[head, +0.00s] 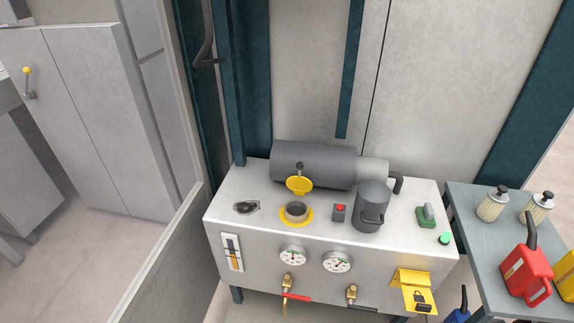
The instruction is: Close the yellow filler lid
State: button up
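The yellow filler lid (299,185) stands open, tilted up behind the filler neck (296,211). The neck has a yellow ring around its base and a dark round opening. Both are on the top of the grey hydraulic unit (245,194), left of its middle. My gripper is not in the head view, so its state and its distance from the lid are hidden.
A grey motor cylinder (312,164) lies behind the lid. An upright dark canister (371,206) and a red button box (339,213) stand to the right. A side table (490,243) holds filters and a red can (527,272). A low wall (165,262) runs at left.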

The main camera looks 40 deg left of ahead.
aim_at(300, 185)
jog(key=u, duration=1.4)
